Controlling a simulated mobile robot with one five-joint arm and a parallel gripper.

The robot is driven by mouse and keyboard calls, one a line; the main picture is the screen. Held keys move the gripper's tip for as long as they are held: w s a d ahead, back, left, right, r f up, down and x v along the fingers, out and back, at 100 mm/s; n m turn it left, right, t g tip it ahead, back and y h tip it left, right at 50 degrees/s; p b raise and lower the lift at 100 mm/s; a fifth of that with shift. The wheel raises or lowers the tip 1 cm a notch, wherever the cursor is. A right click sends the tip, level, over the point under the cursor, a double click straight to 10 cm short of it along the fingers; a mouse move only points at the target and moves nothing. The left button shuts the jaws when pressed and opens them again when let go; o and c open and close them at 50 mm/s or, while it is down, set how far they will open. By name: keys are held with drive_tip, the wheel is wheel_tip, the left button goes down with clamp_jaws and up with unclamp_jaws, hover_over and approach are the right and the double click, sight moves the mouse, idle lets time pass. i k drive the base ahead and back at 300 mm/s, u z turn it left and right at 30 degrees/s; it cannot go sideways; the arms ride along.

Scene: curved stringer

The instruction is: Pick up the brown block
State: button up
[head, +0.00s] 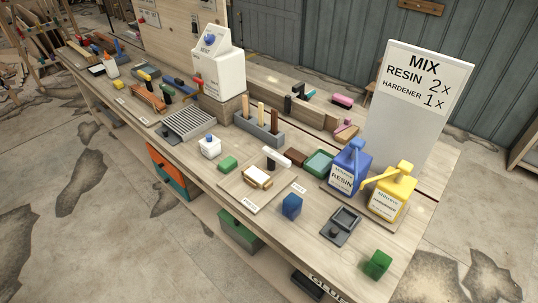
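A small dark brown block (296,156) lies flat on the wooden workbench (228,187), in the right half of the bench. It sits just left of a green tray (319,163) and right of a white-handled tool (277,159). Its top looks unobstructed from this view. My gripper does not show in the head view.
A blue resin bottle (348,167), a yellow hardener bottle (391,192) and a tall white mix sign (412,110) stand to the right. A grey holder (259,128) with upright sticks stands behind left. A blue block (291,206) and green blocks (377,264) lie nearer the front edge.

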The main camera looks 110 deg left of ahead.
sight(297, 157)
drive_tip(key=u, duration=0.55)
drive_tip(key=k, duration=0.1)
drive_tip(key=u, duration=3.9)
drive_tip(key=i, duration=1.5)
drive_tip(key=z, duration=0.05)
